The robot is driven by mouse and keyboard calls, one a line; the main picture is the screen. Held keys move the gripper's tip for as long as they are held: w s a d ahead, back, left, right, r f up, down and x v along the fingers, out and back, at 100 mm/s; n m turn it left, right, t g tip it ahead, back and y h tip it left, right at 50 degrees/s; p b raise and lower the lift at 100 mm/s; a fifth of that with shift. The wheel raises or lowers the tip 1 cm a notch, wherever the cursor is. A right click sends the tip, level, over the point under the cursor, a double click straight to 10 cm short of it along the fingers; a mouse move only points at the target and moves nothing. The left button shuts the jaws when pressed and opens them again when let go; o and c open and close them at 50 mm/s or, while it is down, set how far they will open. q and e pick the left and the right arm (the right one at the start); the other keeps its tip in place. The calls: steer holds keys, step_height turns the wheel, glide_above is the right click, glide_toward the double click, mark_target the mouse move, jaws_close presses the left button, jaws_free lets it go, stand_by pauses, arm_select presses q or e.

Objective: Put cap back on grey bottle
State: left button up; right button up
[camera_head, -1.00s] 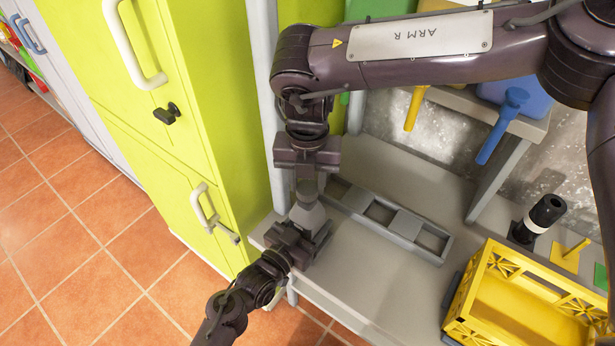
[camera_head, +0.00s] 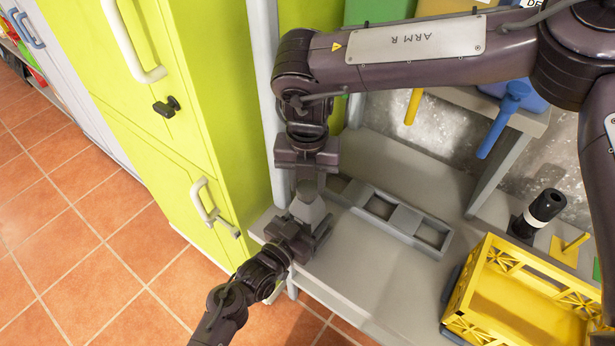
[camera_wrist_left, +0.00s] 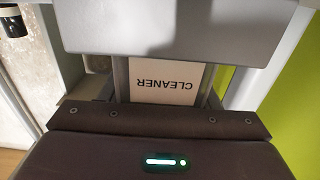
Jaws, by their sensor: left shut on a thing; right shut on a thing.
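The grey bottle (camera_head: 307,208) is upright above the front left of the grey bench. My left gripper (camera_head: 303,232) is shut on it from below left in the head view. Its white CLEANER label shows upside down between the fingers (camera_wrist_left: 163,84) in the left wrist view. My right gripper (camera_head: 307,183) points down right over the bottle's top. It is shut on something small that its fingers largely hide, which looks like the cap. I cannot tell whether the cap touches the bottle's neck.
The grey bench (camera_head: 365,268) holds a grey rack with square openings (camera_head: 409,219), a black bottle with a white band (camera_head: 545,208) and a yellow crate (camera_head: 470,277). A lime-green cabinet (camera_head: 215,90) stands close on the left. The bench in front of the rack is clear.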

steer(key=shift+f, duration=0.35)
arm_select(q)
jaws_close()
arm_select(e)
steer(key=m, duration=0.5)
steer(key=shift+s, duration=0.1)
steer(key=m, duration=0.5)
steer(key=shift+d, duration=0.15)
steer(key=m, duration=0.4)
steer(key=shift+s+m, duration=0.1)
steer(key=shift+m, duration=0.2)
steer(key=m, duration=0.6)
steer(key=shift+s, duration=0.15)
steer(key=m, duration=0.6)
steer(key=shift+s+m, duration=0.1)
steer(key=shift+m, duration=0.3)
steer(key=m, duration=0.6)
steer(key=shift+a+m, duration=0.2)
steer(key=shift+m, duration=0.2)
